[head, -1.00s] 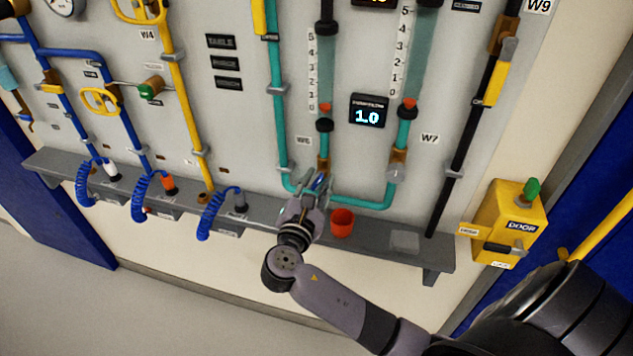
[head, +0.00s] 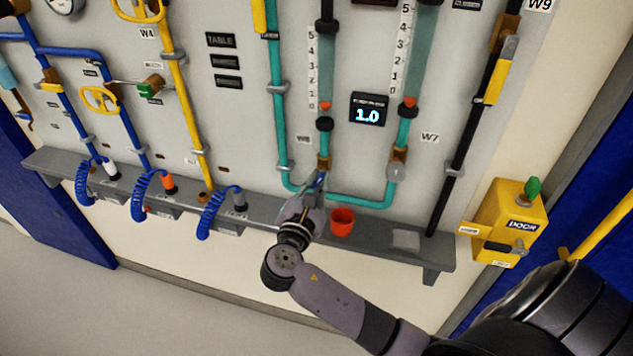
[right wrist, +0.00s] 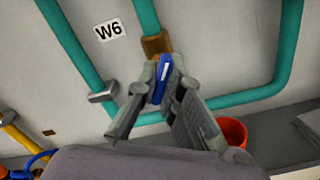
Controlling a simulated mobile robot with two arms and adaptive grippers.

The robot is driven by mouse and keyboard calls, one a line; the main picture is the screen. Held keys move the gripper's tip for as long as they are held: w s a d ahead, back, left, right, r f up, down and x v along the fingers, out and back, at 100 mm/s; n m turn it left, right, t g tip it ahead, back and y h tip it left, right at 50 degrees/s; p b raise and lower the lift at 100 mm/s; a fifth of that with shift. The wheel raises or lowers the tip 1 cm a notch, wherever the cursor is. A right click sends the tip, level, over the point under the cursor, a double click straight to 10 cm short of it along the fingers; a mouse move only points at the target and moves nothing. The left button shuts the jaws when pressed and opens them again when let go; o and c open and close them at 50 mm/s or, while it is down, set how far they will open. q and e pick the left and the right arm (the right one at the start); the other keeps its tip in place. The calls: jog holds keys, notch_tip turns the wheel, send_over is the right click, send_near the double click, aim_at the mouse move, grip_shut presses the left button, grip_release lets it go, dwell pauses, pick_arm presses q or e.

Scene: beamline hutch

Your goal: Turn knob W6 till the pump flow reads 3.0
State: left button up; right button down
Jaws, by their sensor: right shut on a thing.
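Knob W6 (right wrist: 161,82) is blue with a white mark and sits below a brass fitting on a teal pipe, beside the W6 label (right wrist: 110,30). My right gripper (right wrist: 163,72) is shut on it, one finger on each side. In the head view, my right gripper (head: 317,186) reaches up to the valve under the left flow tube and mostly hides the knob. The flow display (head: 367,110) reads 1.0. My left gripper is not in view.
A grey shelf (head: 270,208) runs under the panel. A red cup (head: 342,222) stands on it just right of my right gripper. The W7 valve (head: 397,166) is farther right. A yellow door box (head: 497,225) is at the right.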

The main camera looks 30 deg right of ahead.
jog(key=m+b, duration=0.2)
jog(key=m, duration=0.1)
jog(key=shift+f+m, duration=0.15)
jog(key=shift+m, duration=0.15)
jog(key=m+b, duration=0.2)
jog(key=shift+m, duration=0.4)
jog(key=m+b, duration=0.3)
jog(key=m, duration=0.1)
jog(key=shift+m+b, duration=0.8)
jog(key=shift+m, duration=0.2)
jog(key=shift+r, duration=0.2)
jog(key=c, duration=1.7)
grip_release()
